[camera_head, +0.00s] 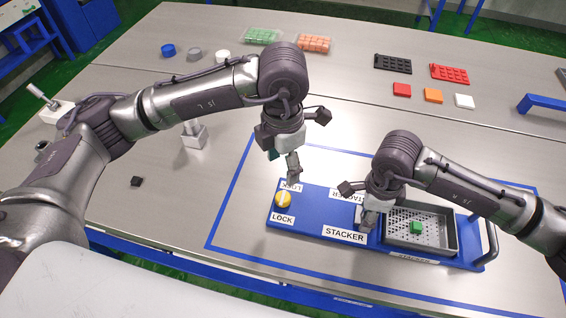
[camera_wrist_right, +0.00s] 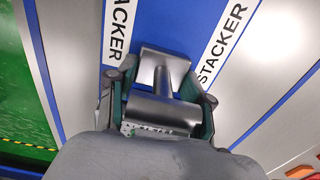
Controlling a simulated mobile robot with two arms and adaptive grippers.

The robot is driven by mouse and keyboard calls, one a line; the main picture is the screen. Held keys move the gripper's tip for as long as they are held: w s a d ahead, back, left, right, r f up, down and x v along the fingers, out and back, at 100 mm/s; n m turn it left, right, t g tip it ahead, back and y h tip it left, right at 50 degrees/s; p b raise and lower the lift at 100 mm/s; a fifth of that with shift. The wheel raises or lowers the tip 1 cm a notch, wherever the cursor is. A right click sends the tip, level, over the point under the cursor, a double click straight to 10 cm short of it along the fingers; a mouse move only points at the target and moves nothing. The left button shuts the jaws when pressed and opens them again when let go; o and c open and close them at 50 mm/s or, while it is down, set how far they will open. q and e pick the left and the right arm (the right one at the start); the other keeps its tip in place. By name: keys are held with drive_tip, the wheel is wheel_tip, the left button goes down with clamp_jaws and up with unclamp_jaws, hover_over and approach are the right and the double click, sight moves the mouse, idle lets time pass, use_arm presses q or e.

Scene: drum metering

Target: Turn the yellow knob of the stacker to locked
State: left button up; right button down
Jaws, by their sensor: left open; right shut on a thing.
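The stacker (camera_head: 312,213) is a blue plate with "STACKER" labels, lying inside a blue outline on the table. Its round yellow knob (camera_head: 283,200) with a pale bar is at the left end, between a "LOCK" label (camera_head: 283,218) and a back label partly hidden by my gripper. My left gripper (camera_head: 293,178) is open, pointing down just above and behind the knob, with no clear contact. My right gripper (camera_head: 367,222) is shut on a grey metal handle (camera_wrist_right: 160,85), which stands between the two STACKER labels in the right wrist view. The right fingers hide most of it in the head view.
A small black cube (camera_head: 136,181) lies to the left. Coloured blocks, discs and trays stand along the back.

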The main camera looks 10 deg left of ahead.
drive_tip(key=shift+c, duration=1.9)
unclamp_jaws()
